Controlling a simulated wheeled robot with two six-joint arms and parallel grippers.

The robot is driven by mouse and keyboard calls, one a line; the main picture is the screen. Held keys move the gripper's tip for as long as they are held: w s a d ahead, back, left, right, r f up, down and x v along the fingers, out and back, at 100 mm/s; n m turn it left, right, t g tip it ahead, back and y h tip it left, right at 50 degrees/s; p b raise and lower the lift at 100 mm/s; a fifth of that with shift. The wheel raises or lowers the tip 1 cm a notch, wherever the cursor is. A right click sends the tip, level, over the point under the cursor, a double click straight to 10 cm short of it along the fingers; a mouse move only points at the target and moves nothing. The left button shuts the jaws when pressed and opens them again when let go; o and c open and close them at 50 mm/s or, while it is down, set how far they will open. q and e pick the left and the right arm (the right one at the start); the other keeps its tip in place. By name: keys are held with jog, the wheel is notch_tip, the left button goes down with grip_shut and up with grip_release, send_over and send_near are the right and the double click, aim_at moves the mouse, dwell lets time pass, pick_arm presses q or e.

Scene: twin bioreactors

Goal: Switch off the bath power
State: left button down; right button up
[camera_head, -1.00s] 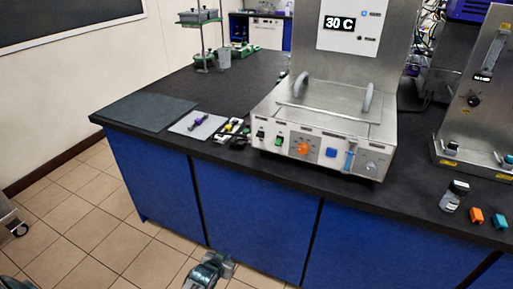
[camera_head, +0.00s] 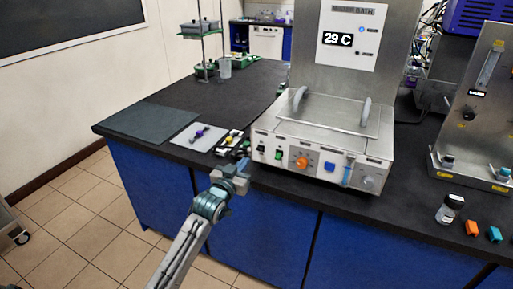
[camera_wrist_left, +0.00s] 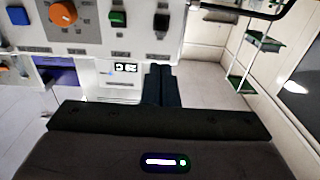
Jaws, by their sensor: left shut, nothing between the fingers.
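The steel water bath (camera_head: 328,112) stands on the dark bench, its display (camera_head: 338,39) reading 29 C. Its front panel carries a black switch (camera_head: 260,149), a green switch (camera_head: 278,154), an orange knob (camera_head: 301,162) and a blue button (camera_head: 329,167). I cannot read which label is the power. My left gripper (camera_head: 241,166) is shut and empty, at the bench's front edge, below and left of the black switch, apart from it. In the left wrist view the panel is upside down; the fingers (camera_wrist_left: 161,72) point toward the black switch (camera_wrist_left: 161,22), beside the green switch (camera_wrist_left: 117,18). My right gripper is not seen.
Small black and yellow items (camera_head: 230,140) lie close left of the bath, beside a pale mat (camera_head: 198,137). A bottle (camera_head: 449,209) and orange and teal blocks stand right of the bath. The floor before the blue cabinets is clear.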

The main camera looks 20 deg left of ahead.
aim_at(261, 141)
pick_arm(q)
jog(key=shift+w, duration=0.1)
jog(key=w+p, duration=0.2)
jog(key=w, duration=0.7)
jog(key=shift+w+d, duration=0.1)
jog(key=shift+w, duration=0.3)
jog(key=shift+f+b, duration=0.15)
jog(key=shift+b, duration=0.65)
jog(key=shift+t, duration=0.3)
jog(key=shift+b, duration=0.55)
